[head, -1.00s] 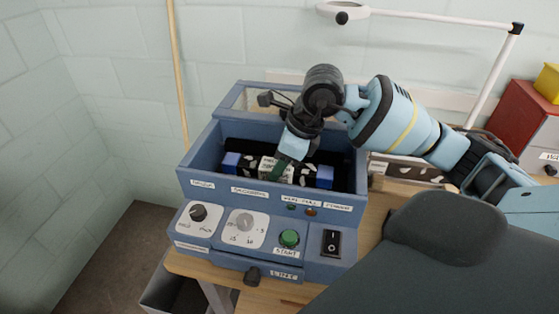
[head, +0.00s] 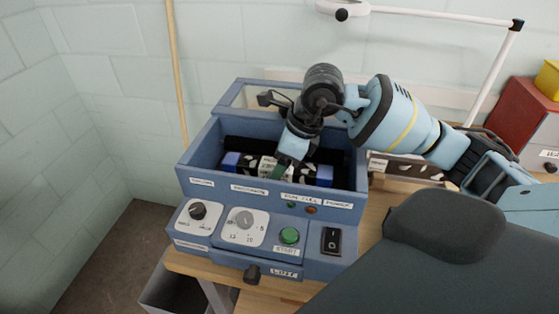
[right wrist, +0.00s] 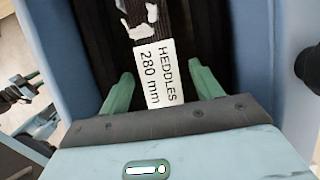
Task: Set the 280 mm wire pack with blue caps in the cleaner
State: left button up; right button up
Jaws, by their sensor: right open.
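The wire pack lies inside the open basin of the blue cleaner (head: 262,199). It has a blue cap (head: 231,162) at its left end and another blue cap (head: 324,175) at its right end. Its white label (right wrist: 161,73) reads "HEDDLES 280 mm" in the right wrist view. My right gripper (right wrist: 163,88) is open, with its green fingers on either side of the label and a gap to each. In the head view it reaches down into the basin over the middle of the pack, hiding part of it. My left gripper is not in view.
The cleaner's front panel has knobs, a green start button (head: 289,235) and a black switch (head: 332,241). The basin walls stand close around the pack. A red cabinet (head: 525,117) with a yellow box (head: 548,80) stands at the far right.

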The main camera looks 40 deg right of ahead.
jog(key=v, duration=0.8)
